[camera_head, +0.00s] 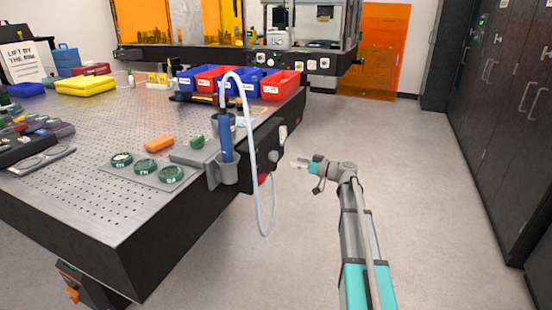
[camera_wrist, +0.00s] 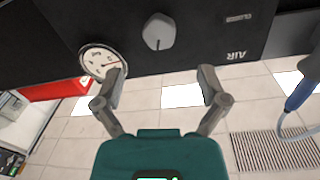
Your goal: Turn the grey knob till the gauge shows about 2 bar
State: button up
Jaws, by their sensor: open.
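The grey knob (camera_wrist: 159,31) sits on the dark air panel (camera_wrist: 205,22), at the upper middle of the wrist view. In the head view, my gripper (camera_head: 300,163) is just right of the panel.
A blue tool (camera_head: 226,138) stands in a grey holder (camera_head: 228,178) at the table edge, and its pale hose (camera_head: 252,125) loops down beside the panel. The perforated table (camera_head: 110,125) carries bins and small parts. The floor (camera_head: 420,170) to the right is clear.

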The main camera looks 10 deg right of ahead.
aim_at(276, 157)
jog(key=x, duration=0.8)
jog(key=shift+w+a, duration=0.15)
jog(key=shift+a, duration=0.1)
jog(key=c, duration=1.1)
jog(key=shift+m, duration=0.4)
jog(key=m, duration=0.3)
jog(key=shift+m+g+p, duration=0.3)
jog(key=shift+m+p, duration=0.1)
jog(key=shift+m, duration=1.4)
